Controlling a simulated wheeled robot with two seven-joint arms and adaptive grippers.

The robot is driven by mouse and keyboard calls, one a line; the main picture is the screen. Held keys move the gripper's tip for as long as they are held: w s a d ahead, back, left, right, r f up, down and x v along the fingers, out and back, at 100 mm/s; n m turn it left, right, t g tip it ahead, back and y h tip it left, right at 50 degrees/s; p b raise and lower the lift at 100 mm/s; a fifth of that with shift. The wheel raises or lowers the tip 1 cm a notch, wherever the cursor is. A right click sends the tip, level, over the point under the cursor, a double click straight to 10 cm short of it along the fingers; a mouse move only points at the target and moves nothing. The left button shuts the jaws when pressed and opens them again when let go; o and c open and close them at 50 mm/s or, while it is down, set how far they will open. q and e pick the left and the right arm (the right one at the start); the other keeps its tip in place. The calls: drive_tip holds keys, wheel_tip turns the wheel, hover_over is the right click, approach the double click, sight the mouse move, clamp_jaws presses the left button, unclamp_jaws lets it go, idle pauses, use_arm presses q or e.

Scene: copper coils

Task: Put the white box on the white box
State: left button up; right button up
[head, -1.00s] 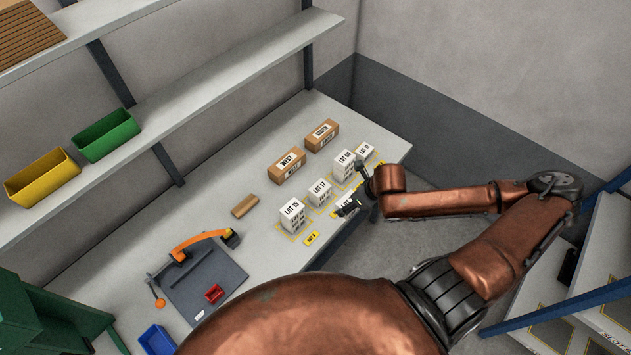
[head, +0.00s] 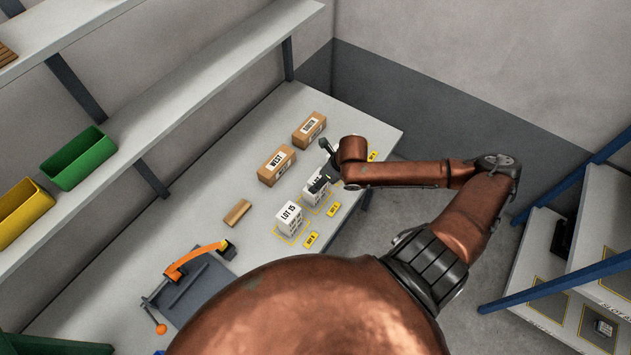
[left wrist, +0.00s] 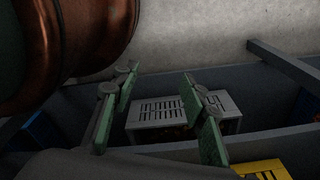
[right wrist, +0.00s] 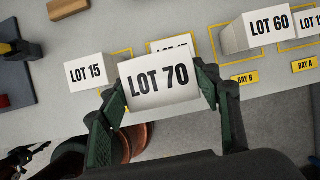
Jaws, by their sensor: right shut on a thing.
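A white box labelled LOT 70 (right wrist: 158,84) is held between the fingers of my right gripper (right wrist: 158,72). Just beyond it in the right wrist view, a white LOT 17 box (right wrist: 172,46) is mostly hidden by the held box. White boxes LOT 15 (right wrist: 90,71) and LOT 60 (right wrist: 257,32) stand to either side. In the head view my right gripper (head: 322,180) is over the row, beside the LOT 15 box (head: 289,216); it partly covers a white box there, and I cannot tell which. My left gripper (left wrist: 158,76) is open and empty.
Brown boxes WEST (head: 277,166) and SOUTH (head: 309,130) stand behind the row on the grey table (head: 215,180). Yellow bay tags (head: 311,240) line the front edge. A slotted pale crate (left wrist: 180,112) lies beyond my left gripper, near dark bin walls.

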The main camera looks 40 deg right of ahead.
sight(316, 178)
drive_tip(key=w+f, duration=0.2)
drive_tip(key=w+d+f, duration=0.1)
drive_tip(key=w+f, duration=0.1)
drive_tip(key=shift+f+p, duration=0.35)
drive_tip(key=shift+f, duration=0.05)
drive_tip(key=shift+w+d+f, duration=0.1)
drive_tip(key=shift+w+f, duration=0.05)
drive_tip(key=shift+f, duration=0.1)
wheel_tip(316, 178, down, 3)
drive_tip(key=shift+w+f, duration=0.1)
drive_tip(key=shift+w, duration=0.05)
drive_tip(key=shift+f, duration=0.2)
drive_tip(key=o, duration=0.9)
use_arm(q)
drive_tip(key=shift+w+r, duration=0.8)
drive_tip(key=shift+w, duration=0.25)
use_arm(e)
drive_tip(key=o, duration=0.4)
